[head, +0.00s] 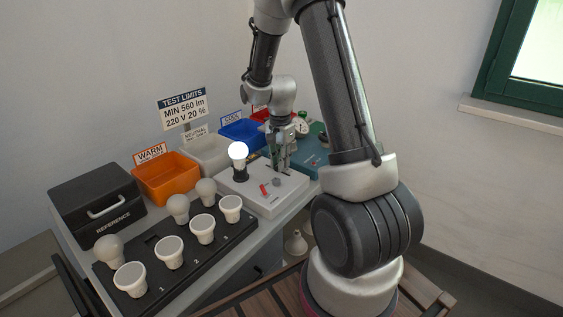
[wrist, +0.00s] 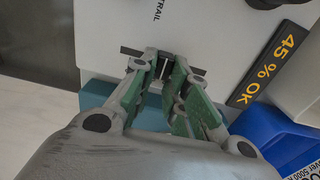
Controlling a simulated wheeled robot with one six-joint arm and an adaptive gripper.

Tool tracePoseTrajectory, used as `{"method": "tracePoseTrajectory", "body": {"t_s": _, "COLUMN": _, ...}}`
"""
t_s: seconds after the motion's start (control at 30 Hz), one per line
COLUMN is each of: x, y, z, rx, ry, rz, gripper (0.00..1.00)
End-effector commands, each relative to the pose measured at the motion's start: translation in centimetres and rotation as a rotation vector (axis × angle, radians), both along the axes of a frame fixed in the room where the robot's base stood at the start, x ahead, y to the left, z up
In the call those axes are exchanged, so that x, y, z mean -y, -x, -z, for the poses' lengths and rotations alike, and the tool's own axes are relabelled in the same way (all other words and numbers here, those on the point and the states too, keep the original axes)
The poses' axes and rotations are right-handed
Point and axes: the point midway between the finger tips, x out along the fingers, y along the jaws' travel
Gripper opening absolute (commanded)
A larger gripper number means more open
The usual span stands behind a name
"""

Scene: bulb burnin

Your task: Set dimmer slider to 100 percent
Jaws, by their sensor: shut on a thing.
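The white test box (head: 272,203) carries a lit bulb (head: 238,151) in a dark socket. The dimmer's dark slot (wrist: 131,51) shows on both sides of my fingertips in the wrist view. My gripper (head: 281,167) is over the back right of the box, its fingers pointing down. In the wrist view, my gripper (wrist: 158,60) is shut at the slot on the slider's knob, which is mostly hidden between the green-padded fingers. A dark display (wrist: 270,64) beside the slot reads "45 % OK".
A red lever (head: 264,189) and a grey knob sit on the box front. A black tray (head: 178,262) of several bulbs and a black reference case (head: 97,203) are at left.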

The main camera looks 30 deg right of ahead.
Motion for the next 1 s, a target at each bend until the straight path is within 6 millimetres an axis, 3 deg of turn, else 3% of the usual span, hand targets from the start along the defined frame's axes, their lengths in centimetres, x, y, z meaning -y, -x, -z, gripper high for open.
{"method": "tracePoseTrajectory", "body": {"t_s": 0.23, "x": -1.5, "y": -4.0, "z": 0.0, "rx": 0.002, "ry": 0.000, "rz": -0.001, "gripper": 0.00}}
{"method": "tracePoseTrajectory", "body": {"t_s": 0.57, "x": -1.7, "y": -4.6, "z": -0.1, "rx": 0.007, "ry": -0.001, "rz": 0.000, "gripper": 0.00}}
{"method": "tracePoseTrajectory", "body": {"t_s": 0.6, "x": -1.7, "y": -4.7, "z": -0.1, "rx": 0.009, "ry": 0.000, "rz": 0.000, "gripper": 0.21}}
{"method": "tracePoseTrajectory", "body": {"t_s": 0.7, "x": -1.7, "y": -4.6, "z": -0.1, "rx": 0.008, "ry": 0.000, "rz": 0.000, "gripper": 0.38}}
{"method": "tracePoseTrajectory", "body": {"t_s": 1.0, "x": -1.6, "y": -4.5, "z": -0.2, "rx": 0.004, "ry": 0.000, "rz": 0.000, "gripper": 0.38}}
